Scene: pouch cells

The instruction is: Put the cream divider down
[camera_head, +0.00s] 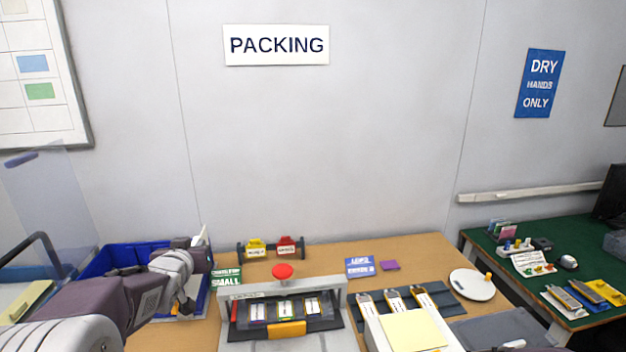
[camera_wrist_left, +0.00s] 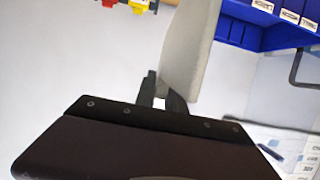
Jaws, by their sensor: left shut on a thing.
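My left gripper (camera_head: 196,262) reaches in from the left, over the right side of the blue bin (camera_head: 93,262). It is shut on the cream divider, a thin pale panel (camera_head: 203,238) that shows only as a small edge in the head view. In the left wrist view the divider (camera_wrist_left: 190,48) stands up from the dark fingers (camera_wrist_left: 163,92) and fills the upper middle. The blue bin (camera_wrist_left: 240,32) shows behind it there. Whether the divider touches anything is unclear. My right gripper is not in view.
A press-like fixture with a red knob (camera_head: 283,271) stands mid-table, right of the gripper. A small rack (camera_head: 270,249) with yellow and red holders is behind it. Pouch cells lie on a dark mat (camera_head: 450,298). A white round dish (camera_head: 472,286) is further right. Bare wood shows at the back right.

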